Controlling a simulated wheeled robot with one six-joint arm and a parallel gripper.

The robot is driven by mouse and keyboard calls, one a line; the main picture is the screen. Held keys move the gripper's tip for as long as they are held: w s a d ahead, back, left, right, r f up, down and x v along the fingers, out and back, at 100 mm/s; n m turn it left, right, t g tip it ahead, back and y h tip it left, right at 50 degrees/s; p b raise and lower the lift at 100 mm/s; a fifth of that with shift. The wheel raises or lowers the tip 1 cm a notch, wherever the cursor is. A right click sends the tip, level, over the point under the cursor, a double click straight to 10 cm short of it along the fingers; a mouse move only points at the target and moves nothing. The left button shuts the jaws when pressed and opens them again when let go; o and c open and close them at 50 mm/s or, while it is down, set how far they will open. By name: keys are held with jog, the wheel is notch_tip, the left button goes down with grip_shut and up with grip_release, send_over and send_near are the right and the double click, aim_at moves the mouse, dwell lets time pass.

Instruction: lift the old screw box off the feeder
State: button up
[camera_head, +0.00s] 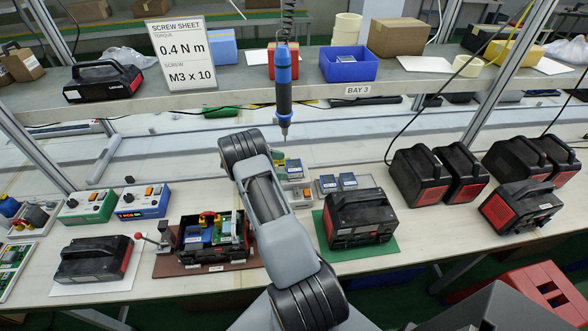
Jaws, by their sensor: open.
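My arm rises from the bottom middle and covers the bench left of this unit. My gripper cannot be made out; the arm's upper joint hides that area.
A blue screwdriver (283,80) hangs above the unit. A black-and-red case (358,217) stands on a green mat (390,246) in front. An open case (212,238) is left of my arm. A sheet (181,52) on the shelf reads 0.4 N m, M3 x 10.

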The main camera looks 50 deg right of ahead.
aim_at(292, 165)
jog(key=p+x, duration=0.1)
jog(key=x, duration=0.3)
jog(key=shift+s+d+f+p, duration=0.1)
jog(key=shift+s+d+p, duration=0.1)
jog(key=shift+d+p, duration=0.15)
jog(key=shift+a, duration=0.1)
jog(key=c, duration=1)
